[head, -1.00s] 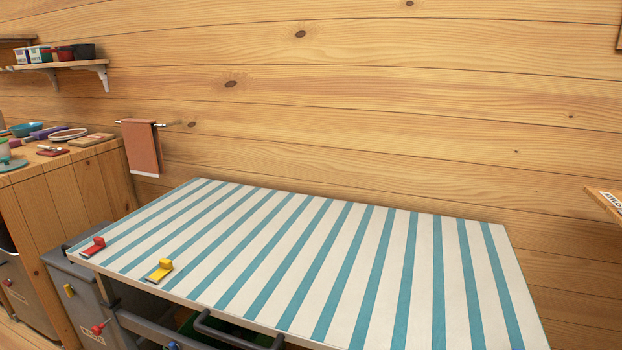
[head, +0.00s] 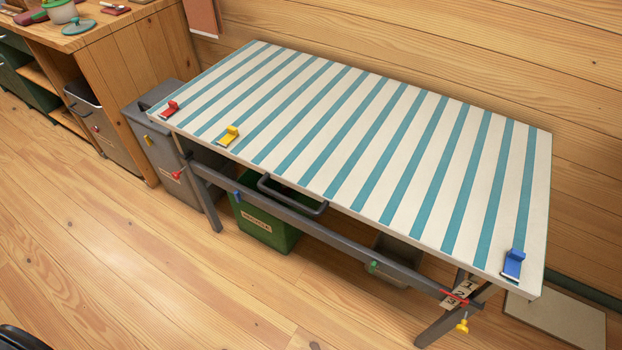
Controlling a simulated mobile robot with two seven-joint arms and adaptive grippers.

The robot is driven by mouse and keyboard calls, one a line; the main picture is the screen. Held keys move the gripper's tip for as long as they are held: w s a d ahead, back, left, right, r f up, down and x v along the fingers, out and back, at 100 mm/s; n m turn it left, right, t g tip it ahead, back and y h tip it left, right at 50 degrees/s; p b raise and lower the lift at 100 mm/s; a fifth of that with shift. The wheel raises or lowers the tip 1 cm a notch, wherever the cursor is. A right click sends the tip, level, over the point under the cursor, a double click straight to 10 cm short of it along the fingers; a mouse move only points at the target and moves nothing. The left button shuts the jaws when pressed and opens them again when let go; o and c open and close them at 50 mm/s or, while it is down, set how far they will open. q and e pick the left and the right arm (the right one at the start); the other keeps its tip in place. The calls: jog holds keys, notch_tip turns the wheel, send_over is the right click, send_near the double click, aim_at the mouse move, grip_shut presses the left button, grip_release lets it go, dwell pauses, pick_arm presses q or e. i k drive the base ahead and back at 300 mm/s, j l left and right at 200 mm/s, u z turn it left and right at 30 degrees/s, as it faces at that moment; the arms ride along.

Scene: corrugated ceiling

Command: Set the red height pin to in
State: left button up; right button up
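A red pin with a round knob (head: 177,174) sticks out at the left end of the table's grey frame, near the top of the left leg. Whether it is in or out is too small to tell. A yellow pin (head: 462,326) is low at the right leg, beside a number plate (head: 460,293) with a red pointer across it. A small blue knob (head: 238,197) and a green one (head: 373,266) are on the front rail. The striped table (head: 345,140) carries red (head: 169,109), yellow (head: 228,136) and blue (head: 512,264) clips. Neither gripper is in view.
A grey bin (head: 165,95) stands close by the table's left end. A wooden counter (head: 125,90) is at the left. The wooden floor (head: 110,260) in front is clear.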

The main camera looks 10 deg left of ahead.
aim_at(176, 176)
jog(key=j+u, duration=0.1)
jog(key=u, duration=1.25)
jog(key=z, duration=1.4)
jog(key=j+u, duration=0.1)
jog(key=u, duration=1.35)
